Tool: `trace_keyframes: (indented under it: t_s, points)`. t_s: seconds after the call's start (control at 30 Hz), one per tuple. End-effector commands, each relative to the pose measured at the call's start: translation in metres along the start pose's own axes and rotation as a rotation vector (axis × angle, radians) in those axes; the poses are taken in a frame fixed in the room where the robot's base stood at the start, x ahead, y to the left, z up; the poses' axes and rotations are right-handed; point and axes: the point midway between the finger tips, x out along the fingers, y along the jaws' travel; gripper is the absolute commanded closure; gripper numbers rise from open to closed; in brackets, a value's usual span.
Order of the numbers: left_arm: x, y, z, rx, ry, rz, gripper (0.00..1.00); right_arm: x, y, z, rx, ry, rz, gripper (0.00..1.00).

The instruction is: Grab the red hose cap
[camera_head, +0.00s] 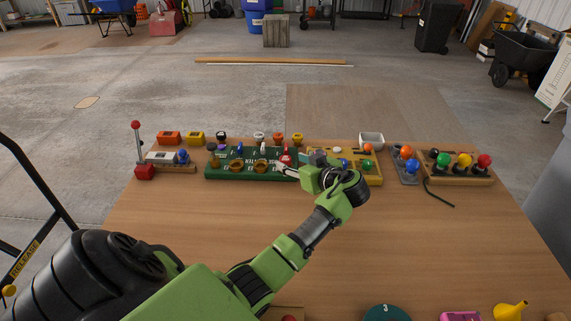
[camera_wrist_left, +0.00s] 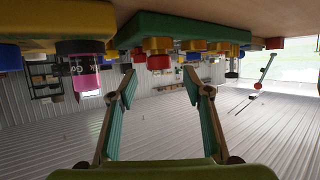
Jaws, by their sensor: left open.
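A red cap (camera_head: 286,158) sits at the right end of the green board (camera_head: 225,174) on the wooden table. In the left wrist view, which is upside down, a red cap (camera_wrist_left: 158,62) hangs from the green board (camera_wrist_left: 180,27), seen between and beyond my fingers. My left gripper (camera_head: 296,164) reaches in from the left and is close to the red cap at the board's right end. In the wrist view the left gripper (camera_wrist_left: 159,80) is open, with nothing between its fingers. The exact gap to the cap is hard to judge. My right gripper is not seen.
A yellow board (camera_head: 375,180) with colored knobs stands right of the gripper. A wooden block with colored balls (camera_head: 455,181) is farther right. A red-knobbed lever (camera_head: 137,150) stands at the left. The middle of the table (camera_head: 400,240) is mostly clear.

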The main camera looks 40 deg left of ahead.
Motion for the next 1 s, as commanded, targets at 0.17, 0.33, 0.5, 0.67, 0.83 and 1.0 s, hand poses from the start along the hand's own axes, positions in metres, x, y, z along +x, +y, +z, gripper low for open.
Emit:
trace_keyframes:
  t_s: [0.17, 0.33, 0.5, 0.67, 0.83, 1.0]
  points:
    - [0.029, 0.001, 0.001, 0.000, 0.002, -0.002, 0.55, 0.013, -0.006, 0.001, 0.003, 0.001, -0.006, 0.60]
    - [0.037, 0.000, -0.001, 0.000, 0.000, -0.001, 0.55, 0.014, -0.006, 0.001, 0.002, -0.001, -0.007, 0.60]
    - [0.036, 0.001, -0.001, 0.000, 0.000, -0.001, 0.55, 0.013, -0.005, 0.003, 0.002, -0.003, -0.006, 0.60]
    - [0.036, 0.001, -0.001, 0.001, 0.000, 0.000, 0.95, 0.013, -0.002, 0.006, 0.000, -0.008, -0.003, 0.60]
    - [0.036, 0.001, -0.001, 0.001, 0.000, 0.000, 0.95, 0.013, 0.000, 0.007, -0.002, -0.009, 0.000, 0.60]
    - [0.036, 0.001, -0.002, 0.001, -0.001, 0.000, 0.95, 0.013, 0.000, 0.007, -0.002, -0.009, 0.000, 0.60]
